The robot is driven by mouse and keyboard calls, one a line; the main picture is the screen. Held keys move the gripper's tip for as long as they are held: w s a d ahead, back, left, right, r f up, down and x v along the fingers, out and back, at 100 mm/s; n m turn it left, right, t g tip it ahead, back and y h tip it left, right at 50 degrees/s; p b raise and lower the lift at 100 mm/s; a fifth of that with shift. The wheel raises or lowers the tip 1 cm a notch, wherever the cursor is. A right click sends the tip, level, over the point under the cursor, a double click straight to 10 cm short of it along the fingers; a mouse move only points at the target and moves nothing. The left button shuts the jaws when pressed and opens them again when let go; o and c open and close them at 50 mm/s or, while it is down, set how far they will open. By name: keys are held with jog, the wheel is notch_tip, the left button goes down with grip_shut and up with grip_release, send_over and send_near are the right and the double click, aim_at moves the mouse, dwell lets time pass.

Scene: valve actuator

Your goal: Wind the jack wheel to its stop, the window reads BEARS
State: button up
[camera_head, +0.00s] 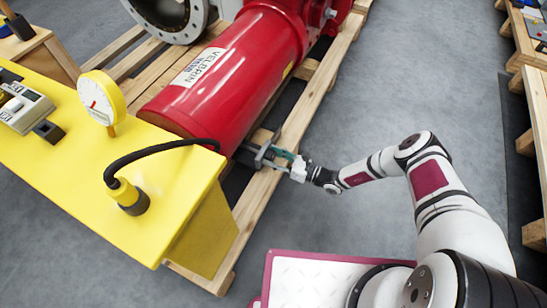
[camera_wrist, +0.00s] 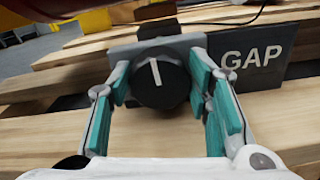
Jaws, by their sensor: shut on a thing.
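The jack wheel (camera_wrist: 161,90) is a round black knob with a white line pointing nearly straight up, on a grey bracket (camera_wrist: 140,45) among the wooden slats. Beside it on the right, a dark window plate (camera_wrist: 255,55) reads GAP in white. My gripper (camera_wrist: 160,80) has its teal finger pads on both sides of the knob and is shut on it. In the head view my gripper (camera_head: 281,157) reaches in low beside the red cylinder's lower end; the knob itself is too small to make out there.
A red actuator cylinder (camera_head: 225,75) lies on a wooden pallet (camera_head: 262,200) above the wheel. A yellow bench (camera_head: 175,185) with a gauge (camera_head: 98,100) and black cable (camera_head: 165,148) stands to the left. Clear grey floor (camera_head: 430,85) lies to the right.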

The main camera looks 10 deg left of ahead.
jog(key=m, duration=0.5)
jog(key=shift+w+d+f+m, duration=0.1)
jog(key=shift+f+m, duration=0.05)
jog(key=shift+m, duration=0.25)
dwell(0.4)
jog(key=o, duration=1.2)
jog(key=shift+c, duration=0.2)
